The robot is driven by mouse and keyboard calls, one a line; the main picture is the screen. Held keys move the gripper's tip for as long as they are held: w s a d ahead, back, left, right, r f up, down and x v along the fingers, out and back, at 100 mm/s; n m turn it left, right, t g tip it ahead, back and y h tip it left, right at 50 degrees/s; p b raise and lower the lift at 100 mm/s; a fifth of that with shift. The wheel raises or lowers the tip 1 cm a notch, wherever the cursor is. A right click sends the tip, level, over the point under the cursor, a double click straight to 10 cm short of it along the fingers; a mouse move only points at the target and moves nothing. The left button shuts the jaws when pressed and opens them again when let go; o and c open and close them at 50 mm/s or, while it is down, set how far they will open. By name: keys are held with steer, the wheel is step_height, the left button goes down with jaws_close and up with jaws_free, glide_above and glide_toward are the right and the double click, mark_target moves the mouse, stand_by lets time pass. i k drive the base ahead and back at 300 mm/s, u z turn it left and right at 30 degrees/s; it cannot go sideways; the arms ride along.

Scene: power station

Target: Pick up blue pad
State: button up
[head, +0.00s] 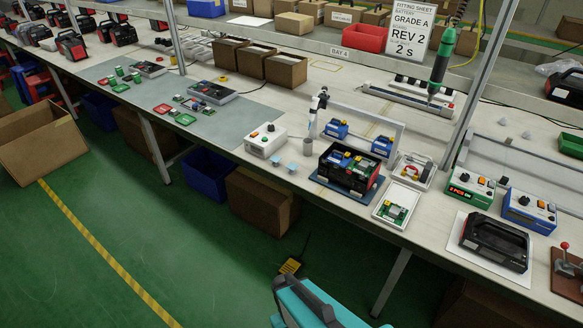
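Two small light-blue pads lie on the bench in the head view, just right of the white control box: one blue pad (276,160) and, a little to its right and nearer the bench front, another blue pad (292,167). They look like small flat caps and are too small to make out in detail. A flat dark-blue mat (322,181) lies under the open black power station (349,172) farther right. My gripper is not in view. A teal and dark-grey part at the bottom centre may be mine; I cannot tell.
The white control box (265,140) with buttons stands left of the pads, and a grey cup (308,145) stands behind them. A white tray (397,205) lies at the bench front. Cardboard (261,198) and blue bins (208,174) sit beneath.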

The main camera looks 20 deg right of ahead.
mark_target(292, 166)
steer(key=u, duration=0.05)
steer(key=k, duration=0.65)
steer(key=z, duration=0.05)
steer(key=i, duration=0.45)
steer(key=u, duration=0.55)
steer(key=i, duration=0.8)
steer(key=u, duration=0.5)
